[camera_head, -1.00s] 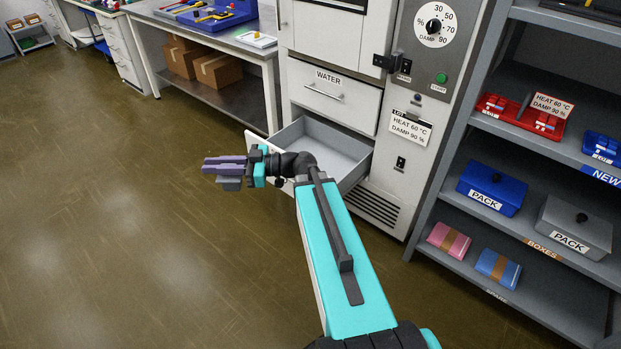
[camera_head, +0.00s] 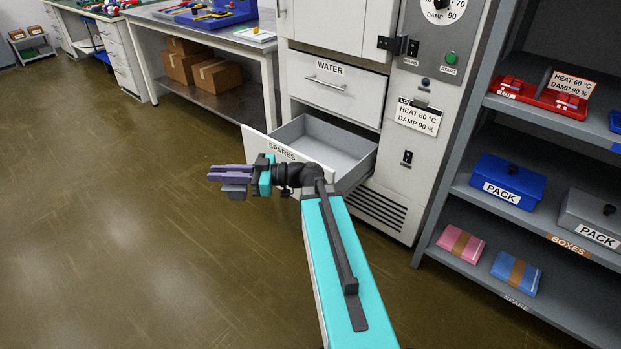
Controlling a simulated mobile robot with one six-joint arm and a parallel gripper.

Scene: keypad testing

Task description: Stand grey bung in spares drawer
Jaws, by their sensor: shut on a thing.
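The spares drawer (camera_head: 339,142) stands pulled open low in the white cabinet. Its front is labelled SPARES and is partly covered by my arm; the visible inside looks empty. My gripper (camera_head: 229,173) points left, in front of and to the left of the drawer, with purple fingers. It is shut on a grey piece (camera_head: 236,190), which shows just below the fingers and appears to be the grey bung. Most of the bung is hidden by the fingers, so its tilt cannot be told.
A closed WATER drawer (camera_head: 333,86) is above the open one. On the right, a grey shelf rack (camera_head: 462,187) holds a red tray (camera_head: 537,94), a blue PACK box (camera_head: 507,181) and a grey PACK box (camera_head: 592,214). A workbench (camera_head: 225,36) stands behind. Floor at left is clear.

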